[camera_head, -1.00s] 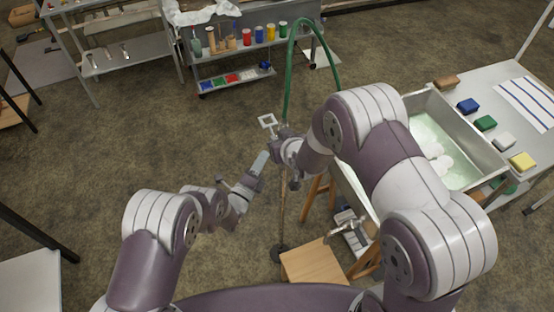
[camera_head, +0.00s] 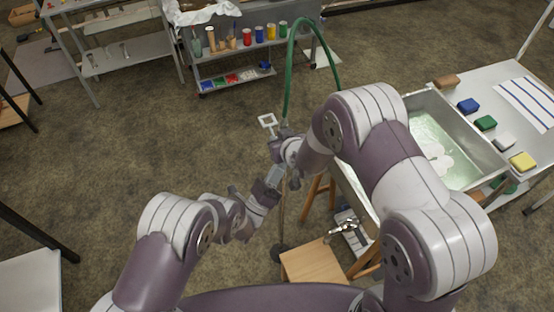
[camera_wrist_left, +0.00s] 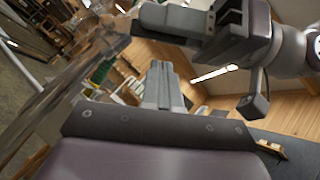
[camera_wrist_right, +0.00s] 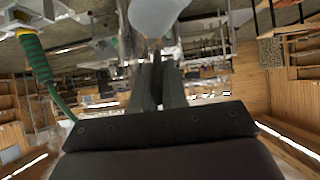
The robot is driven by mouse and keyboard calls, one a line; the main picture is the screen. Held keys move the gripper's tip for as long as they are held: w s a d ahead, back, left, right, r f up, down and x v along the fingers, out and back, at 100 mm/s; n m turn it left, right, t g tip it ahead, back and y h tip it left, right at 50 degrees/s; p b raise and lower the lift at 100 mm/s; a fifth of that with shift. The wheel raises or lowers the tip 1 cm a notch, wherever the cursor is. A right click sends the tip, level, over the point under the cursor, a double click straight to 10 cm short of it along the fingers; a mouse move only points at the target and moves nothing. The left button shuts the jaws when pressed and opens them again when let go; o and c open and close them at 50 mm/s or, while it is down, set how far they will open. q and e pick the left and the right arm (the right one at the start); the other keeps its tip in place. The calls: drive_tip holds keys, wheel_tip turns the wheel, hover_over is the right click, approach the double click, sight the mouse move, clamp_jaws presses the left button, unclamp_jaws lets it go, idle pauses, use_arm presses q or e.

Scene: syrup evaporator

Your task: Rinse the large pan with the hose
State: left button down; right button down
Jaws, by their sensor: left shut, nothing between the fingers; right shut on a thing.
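The large pan (camera_head: 490,160) is a rectangular metal basin at the right in the head view. Pale greenish liquid and white foam-like patches lie in it. The green hose (camera_head: 288,80) arches above the floor, and one end comes down by my right gripper (camera_head: 279,146). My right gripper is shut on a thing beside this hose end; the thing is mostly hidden. My left gripper (camera_head: 274,176) is shut and empty, just below the right one. Its fingers (camera_wrist_left: 163,85) are together in the left wrist view.
A side table (camera_head: 505,85) at the right bears several coloured blocks and a striped sheet. A wooden stool (camera_head: 315,262) and a metal tap (camera_head: 343,228) are near the pan's front. A cart (camera_head: 235,60) with coloured jars stands at the back.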

use_arm(q)
drive_tip(key=shift+w+a+r, duration=0.25)
drive_tip(key=shift+w+r, duration=0.4)
drive_tip(key=shift+r, duration=0.25)
